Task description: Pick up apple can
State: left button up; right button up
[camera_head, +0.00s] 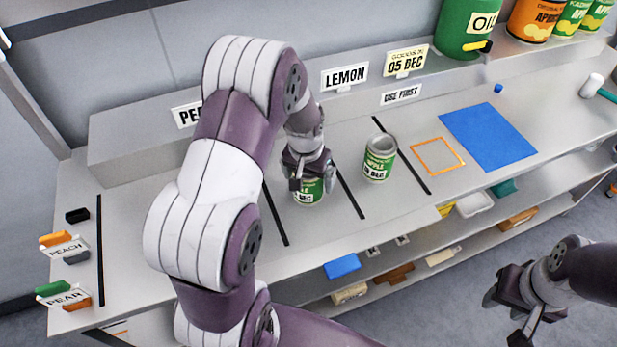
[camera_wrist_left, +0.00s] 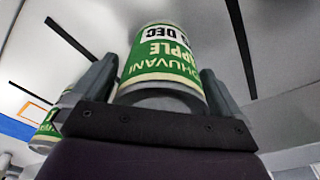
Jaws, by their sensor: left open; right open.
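A green and white apple can (camera_head: 306,191) stands on the counter, its top hidden under my left gripper (camera_head: 310,172). In the left wrist view the apple can (camera_wrist_left: 162,62) sits between the two fingers of the left gripper (camera_wrist_left: 155,92), which is open around it; I cannot tell whether a finger touches it. Its label shows APPLE and a date ending in DEC. A second apple can (camera_head: 379,158) stands upright to the right, past a black line; it also shows at the left of the left wrist view (camera_wrist_left: 45,130). My right gripper (camera_head: 511,307) is open and empty, away from the counter.
The counter has black dividing lines, an orange square outline (camera_head: 437,155) and a blue mat (camera_head: 488,136). LEMON (camera_head: 345,76) and USE FIRST signs stand behind. Lower shelves hold boxes.

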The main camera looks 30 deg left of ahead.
pick_arm(q)
jog(key=shift+f, duration=0.2)
jog(key=c, duration=1.3)
notch_tip(320, 180, up, 4)
jog(key=shift+w+r+b, duration=0.15)
jog(key=shift+r+b, duration=0.05)
jog(key=shift+b, duration=0.2)
jog(key=w+d+r, duration=0.1)
jog(key=d+r, duration=0.1)
jog(key=d, duration=0.1)
jog(key=w+d+r+b, duration=0.1)
jog(key=w+d+r, duration=0.1)
jog(key=d, duration=0.2)
jog(key=w+d+r, duration=0.1)
jog(key=d+r, duration=0.1)
jog(key=d, duration=0.1)
jog(key=shift+w+d+r, duration=0.15)
jog(key=shift+d+r, duration=0.25)
